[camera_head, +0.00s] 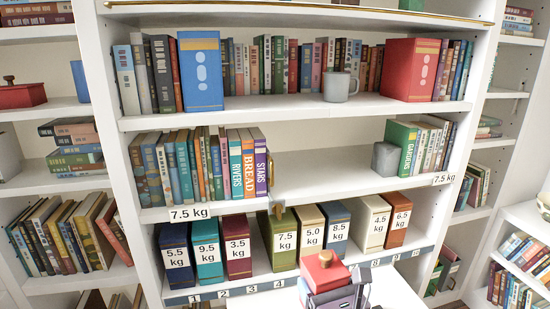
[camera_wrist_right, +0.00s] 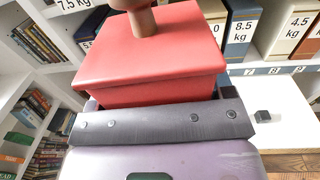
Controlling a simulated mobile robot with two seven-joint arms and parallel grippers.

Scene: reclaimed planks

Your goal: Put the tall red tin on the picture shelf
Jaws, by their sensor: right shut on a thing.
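The red tin (camera_head: 325,270) with a brown knob on its lid is held in my right gripper (camera_head: 338,297), low in front of the bookcase. In the right wrist view the red tin (camera_wrist_right: 150,65) fills the middle, behind the dark gripper bar (camera_wrist_right: 160,122); its lower part is hidden. My right gripper is shut on it. My left gripper is not in view. No shelf is plainly marked as the picture shelf; the middle shelf (camera_head: 325,172) has a wide bare stretch between books and a grey block (camera_head: 385,158).
Numbered weight boxes, such as the green one (camera_head: 282,240), line the lower shelf. The upper shelf holds books, a blue box (camera_head: 201,72), a grey mug (camera_head: 338,88) and a red box (camera_head: 411,70). A white surface (camera_head: 395,292) lies at the bottom.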

